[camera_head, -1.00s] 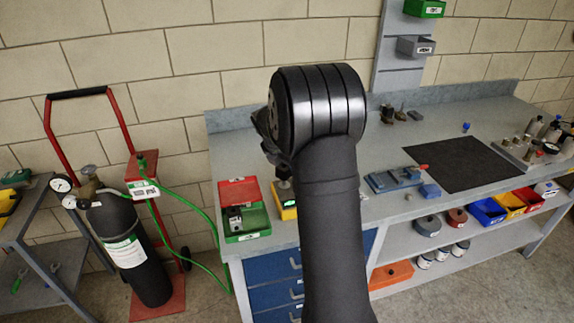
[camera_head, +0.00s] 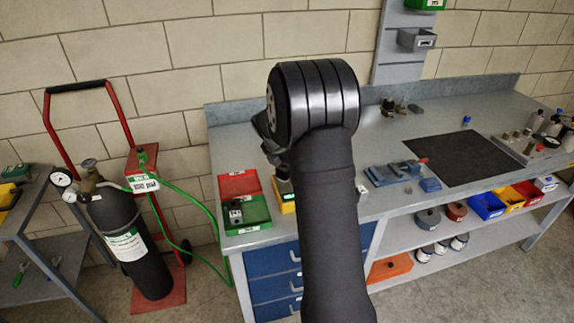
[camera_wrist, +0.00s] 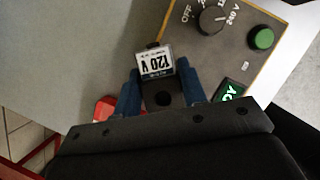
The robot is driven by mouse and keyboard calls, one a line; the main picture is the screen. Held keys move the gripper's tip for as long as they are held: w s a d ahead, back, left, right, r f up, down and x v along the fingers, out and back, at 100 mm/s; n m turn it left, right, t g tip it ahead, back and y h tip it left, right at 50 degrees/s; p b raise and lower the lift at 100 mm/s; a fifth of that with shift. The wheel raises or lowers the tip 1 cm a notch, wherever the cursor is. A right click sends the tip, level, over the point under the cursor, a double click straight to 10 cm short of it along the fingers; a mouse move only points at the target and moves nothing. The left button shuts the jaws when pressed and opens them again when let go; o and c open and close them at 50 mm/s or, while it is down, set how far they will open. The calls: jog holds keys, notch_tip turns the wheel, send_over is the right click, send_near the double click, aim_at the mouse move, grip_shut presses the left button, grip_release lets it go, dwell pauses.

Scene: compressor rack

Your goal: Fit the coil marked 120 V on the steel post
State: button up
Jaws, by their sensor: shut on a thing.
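The coil marked 120 V (camera_wrist: 155,63) is a dark block with a white label, upside down in the wrist view. My gripper (camera_wrist: 159,82) is shut on it, with one blue finger on each side. The coil is in front of the yellow-framed unit (camera_wrist: 240,72); I cannot tell whether they touch. In the head view my arm hides the coil and most of that unit (camera_head: 287,207). I cannot make out the steel post in either view.
The unit has a dial (camera_wrist: 212,20), a green button (camera_wrist: 262,38) and a lit green display (camera_wrist: 230,93). A green tray (camera_head: 262,222) with dark parts adjoins a red one (camera_head: 238,184). A blue vise-like fixture (camera_head: 392,174) and a black mat (camera_head: 458,158) lie to the right.

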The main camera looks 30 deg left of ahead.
jog(key=shift+f, duration=0.3)
jog(key=o, duration=1.2)
jog(key=shift+c, duration=0.2)
jog(key=shift+o, duration=0.5)
jog(key=o, duration=0.3)
jog(key=shift+r, duration=3.5)
